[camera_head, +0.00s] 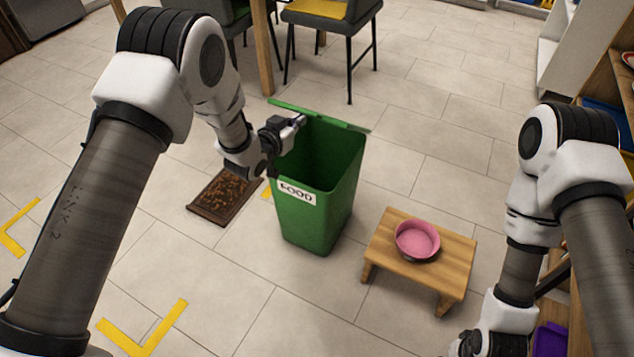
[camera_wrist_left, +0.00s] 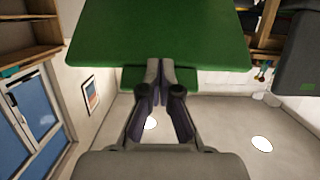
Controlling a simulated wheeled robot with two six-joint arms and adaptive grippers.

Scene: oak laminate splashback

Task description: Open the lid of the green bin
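The green bin (camera_head: 315,214) stands on the tiled floor with a FOOD label on its front. Its mouth is uncovered and the dark green inside shows. The lid (camera_head: 340,123) is raised at the far side and shows nearly edge-on as a thin strip. My left gripper (camera_head: 299,121) is over the bin's left rim, close to the lid. In the left wrist view its fingers (camera_wrist_left: 157,72) are together, with the green lid (camera_wrist_left: 160,35) right beyond them; whether they touch it I cannot tell. My right arm comes down at the lower right; its fingers are not in view.
A wooden stool (camera_head: 421,269) with a pink bowl (camera_head: 417,239) stands right of the bin. A brown tray (camera_head: 224,197) lies on the floor to the left. Chairs (camera_head: 330,30) stand behind. Shelves line the right edge. Floor in front of the bin is clear.

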